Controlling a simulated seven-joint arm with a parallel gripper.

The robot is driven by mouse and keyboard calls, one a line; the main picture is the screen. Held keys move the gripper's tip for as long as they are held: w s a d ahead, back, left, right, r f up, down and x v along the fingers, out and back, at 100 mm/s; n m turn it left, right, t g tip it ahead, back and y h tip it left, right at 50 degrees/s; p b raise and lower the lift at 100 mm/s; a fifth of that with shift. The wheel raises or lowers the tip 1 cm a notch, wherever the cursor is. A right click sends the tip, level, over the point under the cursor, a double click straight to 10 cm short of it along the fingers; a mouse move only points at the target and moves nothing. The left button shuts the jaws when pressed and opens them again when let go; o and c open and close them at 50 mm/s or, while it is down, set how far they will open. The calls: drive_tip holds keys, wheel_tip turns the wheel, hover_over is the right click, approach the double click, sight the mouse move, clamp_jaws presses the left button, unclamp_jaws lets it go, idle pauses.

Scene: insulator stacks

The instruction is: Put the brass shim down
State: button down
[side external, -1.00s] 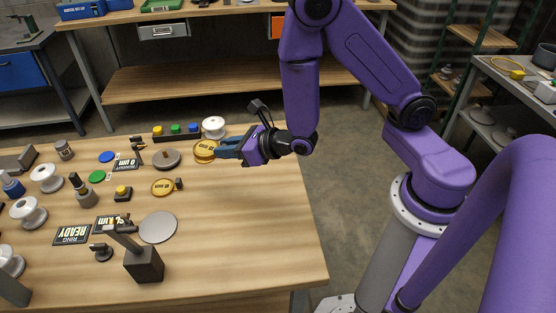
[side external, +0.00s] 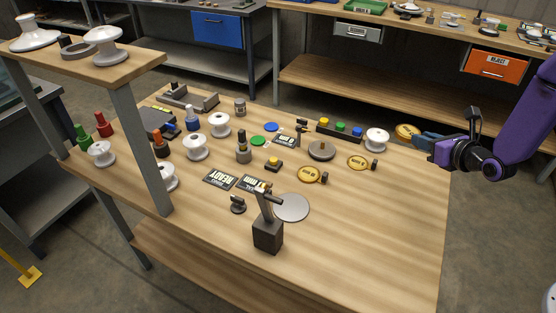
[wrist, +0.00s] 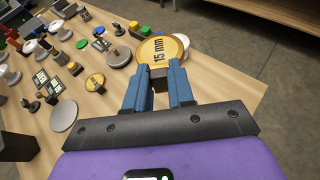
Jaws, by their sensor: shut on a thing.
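My gripper (side external: 425,140) has blue fingers and is shut on a brass shim (side external: 407,132). This shim is a round gold disc. In the wrist view the shim (wrist: 160,48) reads "15 mm" and lies at the tips of the blue fingers (wrist: 158,88). In the side view it shows just right of a white spool insulator, near the bench's back right edge, and seems raised off the top. Two other brass discs, each beside a small dark block, lie on the bench: one at the left (side external: 311,175) and one nearer the insulator (side external: 357,162).
The white spool insulator (side external: 376,139) stands close to the held shim. A rail with coloured buttons (side external: 340,130), a grey disc (side external: 321,151), a pale round plate (side external: 291,208) and a dark stand (side external: 267,235) occupy the bench. The front right of the wooden bench (side external: 380,240) is clear.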

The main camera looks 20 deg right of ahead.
drive_tip(key=w+a+f, duration=0.2)
drive_tip(key=w+a, duration=0.1)
drive_tip(key=a, duration=0.7)
drive_tip(key=w+a+f, duration=0.2)
drive_tip(key=w+a, duration=0.1)
drive_tip(key=a, duration=0.8)
hover_over(296, 171)
drive_tip(key=f, duration=0.8)
drive_tip(key=shift+s+d+f, duration=0.15)
drive_tip(key=shift+s+f, duration=0.15)
drive_tip(key=shift+f, duration=0.05)
drive_tip(key=shift+w+f, duration=0.15)
drive_tip(key=shift+f, duration=0.05)
drive_tip(key=shift+w+f, duration=0.1)
drive_tip(key=shift+f, duration=1.5)
drive_tip(key=shift+f, duration=0.2)
drive_tip(key=c, duration=1)
unclamp_jaws()
